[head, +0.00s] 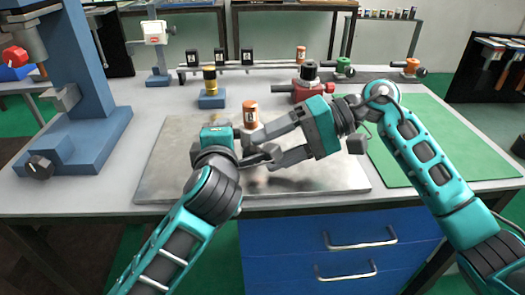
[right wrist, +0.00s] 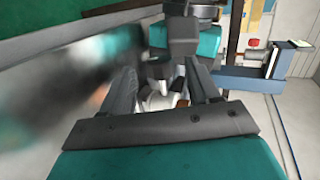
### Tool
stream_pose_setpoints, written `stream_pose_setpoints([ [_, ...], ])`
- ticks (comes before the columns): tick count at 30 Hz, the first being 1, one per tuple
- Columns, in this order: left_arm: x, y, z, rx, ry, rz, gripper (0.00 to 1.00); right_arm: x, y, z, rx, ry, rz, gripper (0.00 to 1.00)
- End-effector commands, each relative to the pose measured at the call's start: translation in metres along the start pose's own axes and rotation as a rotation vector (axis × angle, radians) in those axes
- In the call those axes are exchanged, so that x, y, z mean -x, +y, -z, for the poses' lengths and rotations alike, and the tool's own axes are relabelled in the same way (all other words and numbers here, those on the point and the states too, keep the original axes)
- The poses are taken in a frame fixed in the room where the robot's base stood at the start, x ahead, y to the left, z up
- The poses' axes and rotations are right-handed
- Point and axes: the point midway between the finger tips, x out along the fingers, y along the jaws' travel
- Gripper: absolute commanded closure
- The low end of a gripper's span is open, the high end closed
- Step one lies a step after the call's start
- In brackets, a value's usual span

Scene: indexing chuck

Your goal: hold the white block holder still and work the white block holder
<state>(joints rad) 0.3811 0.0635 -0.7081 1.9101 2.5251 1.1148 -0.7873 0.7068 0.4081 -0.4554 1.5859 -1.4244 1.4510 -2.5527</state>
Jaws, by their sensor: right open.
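The white block holder is mostly hidden between my two grippers. A pale part that seems to be it shows between the fingers in the right wrist view (right wrist: 160,98), with a bit of orange beside it. An orange cylinder with a pale label (head: 250,114) stands upright just behind the fingers in the head view. My right gripper (head: 258,153) reaches in from the right, its fingers open and apart around the holder's place. My left gripper (head: 232,155) is at the same spot from the left; its fingertips are partly hidden, and its grip cannot be made out.
A metal plate (head: 170,170) lies under the grippers, with a green mat (head: 450,150) to the right. Behind stand a blue block with a yellow-black knob (head: 210,90), a red fixture (head: 308,88) and a rail with black blocks (head: 247,57). A blue press (head: 85,80) stands left.

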Motion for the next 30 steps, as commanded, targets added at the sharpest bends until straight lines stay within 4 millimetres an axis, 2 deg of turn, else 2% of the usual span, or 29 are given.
stream_pose_setpoints([
  [1, -0.001, -0.007, 0.0, -0.005, 0.002, 0.015, 1.0, -0.008, 0.0, 0.0, -0.001, -0.002, 0.002, 0.39],
  [6, -0.001, -0.007, 0.0, -0.005, 0.002, 0.015, 1.0, -0.022, 0.0, 0.0, -0.001, 0.0, 0.001, 0.39],
  [16, -0.001, -0.007, 0.0, -0.005, 0.002, 0.015, 1.0, -0.025, 0.001, 0.0, -0.001, 0.001, 0.0, 0.39],
  [30, -0.001, -0.006, 0.0, -0.005, 0.002, 0.015, 1.0, -0.024, 0.0, 0.0, -0.001, 0.001, 0.001, 0.84],
])
